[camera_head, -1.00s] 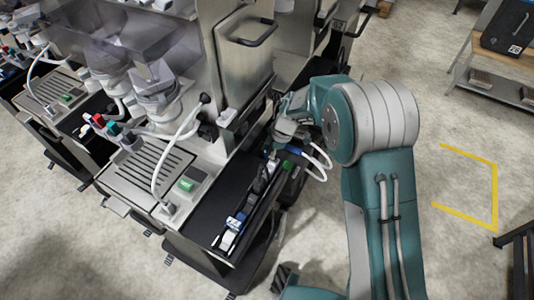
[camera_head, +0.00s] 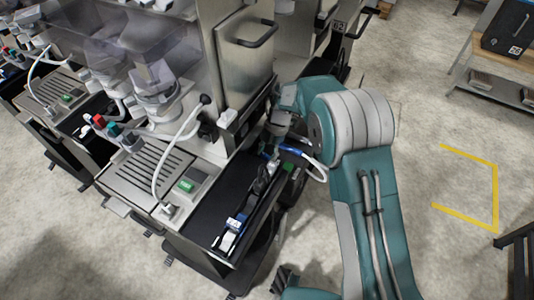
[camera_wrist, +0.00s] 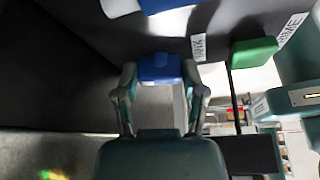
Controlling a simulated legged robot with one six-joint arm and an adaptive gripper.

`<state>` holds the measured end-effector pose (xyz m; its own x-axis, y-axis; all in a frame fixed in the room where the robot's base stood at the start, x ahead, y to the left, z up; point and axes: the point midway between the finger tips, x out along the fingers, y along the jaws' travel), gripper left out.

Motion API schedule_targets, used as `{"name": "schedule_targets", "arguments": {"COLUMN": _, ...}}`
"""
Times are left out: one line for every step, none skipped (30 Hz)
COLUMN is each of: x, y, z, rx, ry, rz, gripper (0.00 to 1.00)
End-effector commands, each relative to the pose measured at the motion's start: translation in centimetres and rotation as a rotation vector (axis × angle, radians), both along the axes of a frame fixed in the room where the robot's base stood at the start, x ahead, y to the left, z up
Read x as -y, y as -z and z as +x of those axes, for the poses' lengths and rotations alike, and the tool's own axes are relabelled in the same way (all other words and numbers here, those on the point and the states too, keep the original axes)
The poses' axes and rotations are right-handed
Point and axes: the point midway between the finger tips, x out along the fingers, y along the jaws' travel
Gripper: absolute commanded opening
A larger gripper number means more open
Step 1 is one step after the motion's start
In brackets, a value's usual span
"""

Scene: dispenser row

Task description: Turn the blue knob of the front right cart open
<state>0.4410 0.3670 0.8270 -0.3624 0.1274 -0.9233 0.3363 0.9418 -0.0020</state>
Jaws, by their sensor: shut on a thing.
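The blue knob (camera_wrist: 160,67) sits between the fingertips of my gripper (camera_wrist: 162,72) in the wrist view. A finger touches or closely flanks it on each side, and my gripper is shut on it. In the head view my gripper (camera_head: 271,146) is low over the dark right edge of the front right cart (camera_head: 200,222), and my arm hides part of that spot. The knob's turn angle is hard to tell.
A green part (camera_wrist: 255,51) is right of the knob, beside printed labels. White hoses (camera_head: 312,163) curve out near my gripper. Black and white fittings (camera_head: 232,232) lie along the cart's dark edge. Open floor (camera_head: 440,230) is to the right.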

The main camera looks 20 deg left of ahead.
Motion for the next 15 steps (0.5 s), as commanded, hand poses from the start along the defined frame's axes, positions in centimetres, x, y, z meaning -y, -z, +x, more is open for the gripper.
{"name": "schedule_targets", "arguments": {"x": -0.05, "y": 0.06, "z": 0.25, "rx": 0.008, "ry": -0.003, "rz": 0.003, "gripper": 0.07}}
{"name": "schedule_targets", "arguments": {"x": -0.05, "y": 0.06, "z": 0.27, "rx": 0.010, "ry": -0.005, "rz": 0.003, "gripper": 0.07}}
{"name": "schedule_targets", "arguments": {"x": -0.05, "y": 0.06, "z": 0.27, "rx": 0.010, "ry": -0.007, "rz": 0.003, "gripper": 0.07}}
{"name": "schedule_targets", "arguments": {"x": -0.05, "y": 0.06, "z": 0.27, "rx": 0.010, "ry": -0.007, "rz": 0.003, "gripper": 0.07}}
{"name": "schedule_targets", "arguments": {"x": -0.05, "y": 0.05, "z": 0.27, "rx": 0.010, "ry": -0.008, "rz": 0.004, "gripper": 0.07}}
{"name": "schedule_targets", "arguments": {"x": -0.05, "y": 0.05, "z": 0.27, "rx": 0.010, "ry": -0.008, "rz": 0.004, "gripper": 0.07}}
{"name": "schedule_targets", "arguments": {"x": -0.05, "y": 0.04, "z": 0.28, "rx": 0.010, "ry": -0.008, "rz": 0.004, "gripper": 0.07}}
{"name": "schedule_targets", "arguments": {"x": -0.05, "y": 0.04, "z": 0.28, "rx": 0.010, "ry": -0.008, "rz": 0.004, "gripper": 0.07}}
{"name": "schedule_targets", "arguments": {"x": -0.05, "y": 0.03, "z": 0.28, "rx": 0.010, "ry": -0.007, "rz": 0.003, "gripper": 0.07}}
{"name": "schedule_targets", "arguments": {"x": -0.05, "y": 0.03, "z": 0.28, "rx": 0.010, "ry": -0.007, "rz": 0.003, "gripper": 0.07}}
{"name": "schedule_targets", "arguments": {"x": -0.05, "y": 0.02, "z": 0.28, "rx": 0.010, "ry": -0.007, "rz": 0.003, "gripper": 0.07}}
{"name": "schedule_targets", "arguments": {"x": -0.05, "y": 0.02, "z": 0.28, "rx": 0.010, "ry": -0.007, "rz": 0.003, "gripper": 0.07}}
{"name": "schedule_targets", "arguments": {"x": -0.05, "y": 0.02, "z": 0.28, "rx": 0.010, "ry": -0.007, "rz": 0.003, "gripper": 0.07}}
{"name": "schedule_targets", "arguments": {"x": -0.05, "y": 0.01, "z": 0.29, "rx": 0.010, "ry": -0.007, "rz": 0.003, "gripper": 0.63}}
{"name": "schedule_targets", "arguments": {"x": -0.04, "y": 0.00, "z": 0.27, "rx": 0.009, "ry": -0.007, "rz": 0.004, "gripper": 0.81}}
